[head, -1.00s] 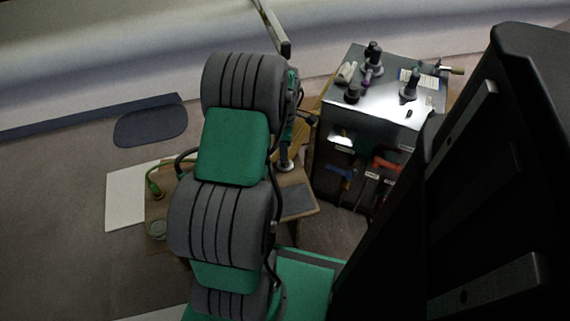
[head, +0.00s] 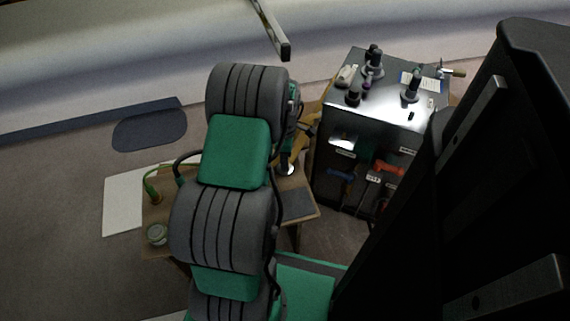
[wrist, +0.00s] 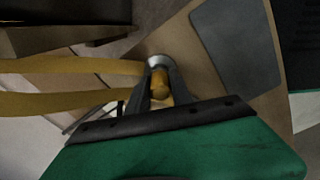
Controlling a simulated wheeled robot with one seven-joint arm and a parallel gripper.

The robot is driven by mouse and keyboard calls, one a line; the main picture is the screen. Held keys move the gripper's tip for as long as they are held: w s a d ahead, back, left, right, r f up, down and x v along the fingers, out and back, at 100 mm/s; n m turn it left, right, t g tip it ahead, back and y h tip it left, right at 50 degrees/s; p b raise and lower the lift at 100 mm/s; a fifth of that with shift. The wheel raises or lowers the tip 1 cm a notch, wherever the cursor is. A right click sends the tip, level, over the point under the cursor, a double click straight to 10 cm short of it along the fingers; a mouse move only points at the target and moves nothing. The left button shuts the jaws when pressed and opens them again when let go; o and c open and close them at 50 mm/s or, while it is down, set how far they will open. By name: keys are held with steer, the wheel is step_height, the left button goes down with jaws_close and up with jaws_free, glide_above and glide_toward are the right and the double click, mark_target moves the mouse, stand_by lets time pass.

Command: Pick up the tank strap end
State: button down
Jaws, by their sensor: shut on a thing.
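The tank strap is a yellow band. In the wrist view two lengths of it (wrist: 70,66) come in from the left towards my gripper (wrist: 160,92). A rounded yellow-orange piece, seemingly the strap end (wrist: 160,82), sits between the two dark fingers, which are shut on it. A pale round rim shows just beyond the fingertips. In the head view part of the yellow strap (head: 308,130) shows to the right of my arm, whose links hide most of my gripper and the strap end.
A wooden bench (head: 295,209) with a dark grey pad (head: 297,204) lies below my gripper. A green-hosed fitting (head: 153,190) and a round tin (head: 157,234) are at its left. A dark cabinet (head: 340,115) with tools on top stands close on the right.

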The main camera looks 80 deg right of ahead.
stand_by(0.4)
steer(key=shift+r, duration=0.25)
steer(key=r+p, duration=0.2)
steer(key=r, duration=0.2)
steer(key=shift+s+a+r+p, duration=0.1)
steer(key=shift+s+a+p, duration=0.1)
steer(key=shift+s+p, duration=0.2)
steer(key=s+a+r+p, duration=0.4)
steer(key=s+a+r, duration=0.4)
steer(key=s, duration=0.2)
steer(key=shift+s+r+p, duration=0.15)
steer(key=shift+p, duration=0.15)
steer(key=shift+a, duration=0.1)
